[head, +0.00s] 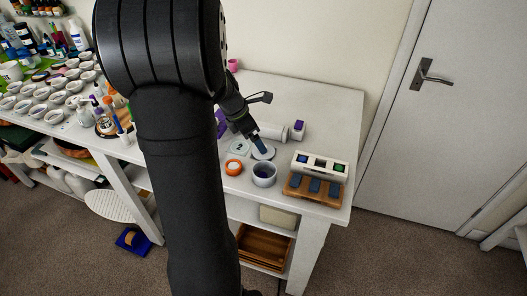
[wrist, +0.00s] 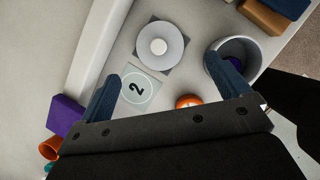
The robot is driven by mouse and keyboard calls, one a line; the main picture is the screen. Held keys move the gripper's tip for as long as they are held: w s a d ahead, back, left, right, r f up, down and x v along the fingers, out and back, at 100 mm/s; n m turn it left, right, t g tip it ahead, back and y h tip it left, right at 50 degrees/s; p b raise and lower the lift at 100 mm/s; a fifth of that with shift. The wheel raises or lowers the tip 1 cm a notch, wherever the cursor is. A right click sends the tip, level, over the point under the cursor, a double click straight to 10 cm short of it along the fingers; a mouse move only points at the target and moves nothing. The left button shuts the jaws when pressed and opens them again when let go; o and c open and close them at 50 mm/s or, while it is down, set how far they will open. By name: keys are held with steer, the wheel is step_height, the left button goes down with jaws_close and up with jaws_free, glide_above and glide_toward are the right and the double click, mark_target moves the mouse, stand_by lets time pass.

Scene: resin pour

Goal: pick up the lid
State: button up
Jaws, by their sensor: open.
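The lid (wrist: 160,45) is a round grey disc with a pale raised knob in its middle. It lies flat on a darker square on the table, ahead of my gripper in the wrist view. In the head view the lid (head: 268,155) is partly hidden behind a blue fingertip. My gripper (wrist: 164,85) is open, its two blue fingers wide apart with nothing held between them. In the head view my gripper (head: 261,146) hangs over the lid area.
A card marked 2 (wrist: 140,92) lies beside the lid. An orange round item (head: 234,168) is left of the cup. A white box (head: 320,164) and a wooden block with blue pieces (head: 300,191) stand right. A purple block (wrist: 64,116) is near the left finger.

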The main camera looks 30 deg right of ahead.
steer(key=shift+x, duration=3.3)
steer(key=shift+d, duration=0.15)
steer(key=c, duration=1.1)
